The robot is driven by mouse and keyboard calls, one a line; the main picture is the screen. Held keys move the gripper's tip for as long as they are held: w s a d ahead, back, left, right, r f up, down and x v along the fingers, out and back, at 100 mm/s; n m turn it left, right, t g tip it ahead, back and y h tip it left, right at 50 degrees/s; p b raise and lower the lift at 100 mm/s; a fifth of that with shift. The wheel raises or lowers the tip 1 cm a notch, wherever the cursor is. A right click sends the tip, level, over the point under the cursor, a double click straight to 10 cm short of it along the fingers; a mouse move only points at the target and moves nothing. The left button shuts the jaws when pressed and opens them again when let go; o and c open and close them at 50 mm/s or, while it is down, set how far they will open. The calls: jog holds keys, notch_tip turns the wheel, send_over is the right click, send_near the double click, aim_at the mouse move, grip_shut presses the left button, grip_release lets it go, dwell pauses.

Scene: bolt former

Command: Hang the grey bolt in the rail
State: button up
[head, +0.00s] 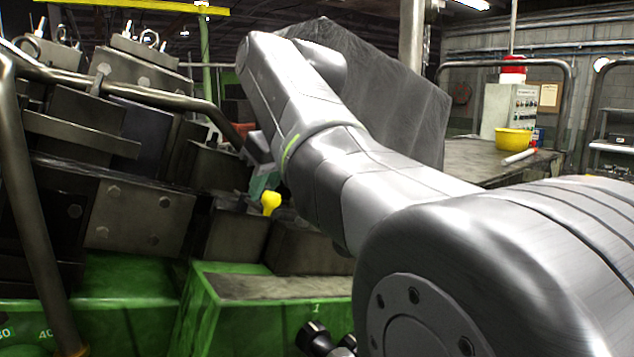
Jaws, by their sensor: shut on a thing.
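My arm reaches from the lower right up and over towards the machine at the left. My gripper (258,152) shows only in part, as a small grey piece beside the arm, in front of the machine blocks. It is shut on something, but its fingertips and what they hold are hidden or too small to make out. I cannot pick out the grey bolt or the rail with certainty; the arm covers much of the middle of the view.
The machine's dark steel blocks (140,215) and bent pipe (130,82) fill the left. A yellow knob (270,203) sits close below the gripper. A green trough (215,310) is below. A yellow bowl (513,139) stands on a bench (470,160) at the back right.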

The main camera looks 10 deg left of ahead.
dwell(0.3)
jog(key=o, duration=0.9)
jog(key=shift+d, duration=0.1)
jog(key=shift+f, duration=0.1)
jog(key=o, duration=0.4)
jog(key=shift+f, duration=0.15)
